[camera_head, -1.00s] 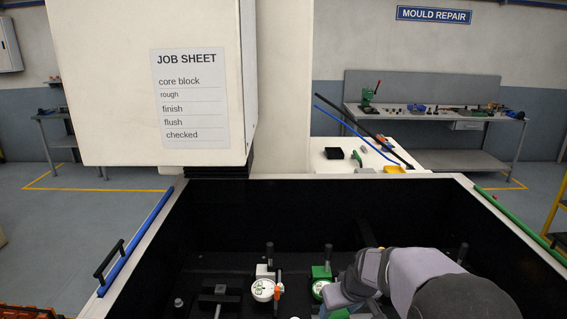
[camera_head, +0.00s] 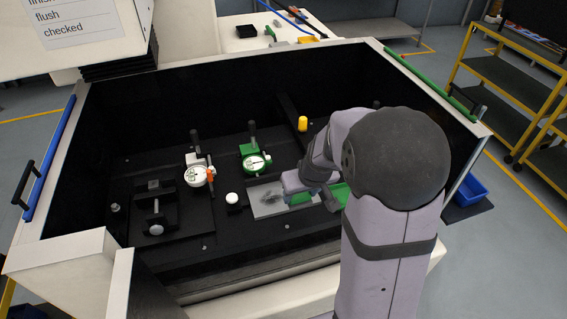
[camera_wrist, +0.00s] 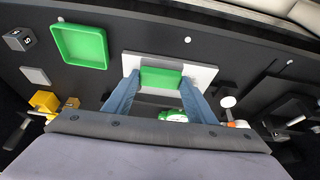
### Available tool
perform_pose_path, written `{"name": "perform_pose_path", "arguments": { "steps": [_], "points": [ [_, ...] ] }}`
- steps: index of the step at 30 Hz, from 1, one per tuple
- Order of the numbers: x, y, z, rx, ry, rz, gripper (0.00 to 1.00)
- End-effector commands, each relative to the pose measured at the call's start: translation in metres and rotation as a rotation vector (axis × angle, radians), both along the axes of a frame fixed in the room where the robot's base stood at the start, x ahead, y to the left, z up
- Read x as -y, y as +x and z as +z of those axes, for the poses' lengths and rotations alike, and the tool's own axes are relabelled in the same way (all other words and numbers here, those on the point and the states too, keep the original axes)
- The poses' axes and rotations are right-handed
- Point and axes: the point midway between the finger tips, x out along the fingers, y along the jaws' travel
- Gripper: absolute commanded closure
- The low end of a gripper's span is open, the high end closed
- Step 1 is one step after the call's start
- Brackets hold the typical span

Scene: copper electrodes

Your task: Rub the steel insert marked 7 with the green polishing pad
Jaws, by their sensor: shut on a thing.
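My gripper (camera_wrist: 160,82) is shut on the green polishing pad (camera_wrist: 160,77), which lies between the two blue fingers. The pad is over a pale rectangular plate (camera_wrist: 196,74); whether it touches the plate is hard to tell. In the head view the plate (camera_head: 265,203) has a dark smudge on its left part, and a bit of the green pad (camera_head: 301,198) shows beside my gripper. A small steel block (camera_wrist: 19,39) with dark marks sits at the far left of the wrist view. I cannot read a 7 anywhere, so the insert is not certain.
An empty-looking green tray (camera_wrist: 80,63) lies left of the pad in the wrist view, near a grey square (camera_wrist: 35,76) and yellow parts (camera_wrist: 44,101). White (camera_head: 198,176) and green (camera_head: 256,162) dial gauges stand behind the plate. Dark walls enclose the bed.

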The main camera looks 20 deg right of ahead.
Motion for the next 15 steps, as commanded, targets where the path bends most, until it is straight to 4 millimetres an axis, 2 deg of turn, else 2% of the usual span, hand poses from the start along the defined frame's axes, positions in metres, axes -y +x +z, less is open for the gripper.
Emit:
{"name": "perform_pose_path", "arguments": {
  "steps": [5, 8, 15],
  "points": [
    [-0.023, 0.034, 0.019, 0.005, 0.005, 0.071, 0.75],
    [-0.046, 0.060, 0.031, 0.007, 0.010, 0.132, 0.75],
    [-0.122, 0.122, 0.062, 0.008, 0.019, 0.304, 0.75]
  ]
}}
